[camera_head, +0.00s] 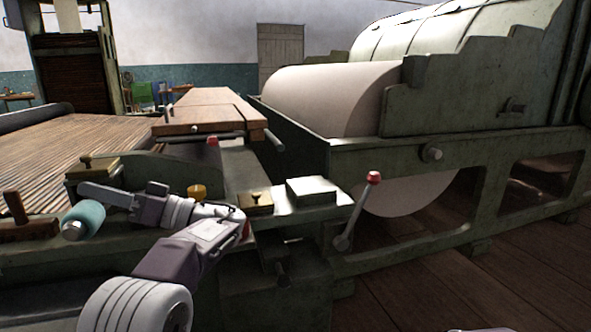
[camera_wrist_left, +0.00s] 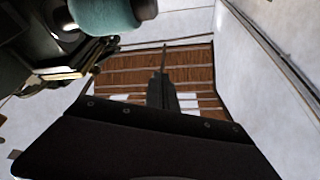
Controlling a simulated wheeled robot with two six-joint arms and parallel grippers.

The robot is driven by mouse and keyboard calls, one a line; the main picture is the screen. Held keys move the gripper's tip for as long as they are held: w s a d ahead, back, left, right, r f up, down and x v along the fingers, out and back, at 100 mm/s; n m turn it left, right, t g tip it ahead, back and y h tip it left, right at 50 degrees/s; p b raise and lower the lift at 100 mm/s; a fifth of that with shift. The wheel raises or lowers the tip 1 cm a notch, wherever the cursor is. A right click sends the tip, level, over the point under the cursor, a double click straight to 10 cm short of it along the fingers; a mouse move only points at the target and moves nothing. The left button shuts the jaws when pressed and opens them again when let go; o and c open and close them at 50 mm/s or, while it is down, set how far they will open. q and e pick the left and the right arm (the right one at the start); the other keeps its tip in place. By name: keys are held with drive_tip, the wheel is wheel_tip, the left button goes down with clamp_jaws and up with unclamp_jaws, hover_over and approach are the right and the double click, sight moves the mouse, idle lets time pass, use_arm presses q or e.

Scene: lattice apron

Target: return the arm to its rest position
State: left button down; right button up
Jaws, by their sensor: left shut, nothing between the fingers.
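My left arm comes in from the lower left in the head view and bends back to the left at the wrist. My left gripper (camera_head: 86,189) points left, above the green machine's side ledge. It is shut and empty. In the left wrist view its closed fingers (camera_wrist_left: 164,55) point at a brown slatted surface. A teal roller with a metal end (camera_head: 86,219) is just below and in front of the fingers in the head view; it also shows at the top of the left wrist view (camera_wrist_left: 102,14). Whether they touch is unclear. My right gripper is not in view.
The ledge carries a brass block (camera_head: 256,202), a pale metal block (camera_head: 312,190), a yellow knob (camera_head: 197,191) and a wooden-handled tool (camera_head: 25,222). A red-knobbed lever (camera_head: 357,210) stands to the right. A large pale drum (camera_head: 330,95) is behind. Wooden floor (camera_head: 420,285) is open at lower right.

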use_arm(q)
drive_tip(key=s+a+r+m+h+p, duration=0.1)
drive_tip(key=s+a+r+h+p, duration=0.15)
drive_tip(key=s+p, duration=0.3)
drive_tip(key=s+f+m+t+h+p, duration=0.1)
drive_tip(key=s+f+m+h+p, duration=0.2)
drive_tip(key=f, duration=0.4)
drive_tip(key=s+f+m+t+h+p, duration=0.1)
drive_tip(key=f+m+h, duration=0.25)
drive_tip(key=f, duration=0.45)
drive_tip(key=s+d+f+m+t+h+p, duration=0.1)
drive_tip(key=s+d+f+m+h, duration=0.25)
drive_tip(key=d+f+h, duration=0.45)
drive_tip(key=s+d+f+m+h+p, duration=0.15)
drive_tip(key=s+d+f+h, duration=0.35)
drive_tip(key=d+f, duration=0.75)
wheel_tip(320, 180, up, 38)
drive_tip(key=w+m+t+p, duration=0.1)
drive_tip(key=w+m+p, duration=0.1)
drive_tip(key=p, duration=3.5)
drive_tip(key=shift+w+t, duration=0.3)
drive_tip(key=shift+w, duration=0.05)
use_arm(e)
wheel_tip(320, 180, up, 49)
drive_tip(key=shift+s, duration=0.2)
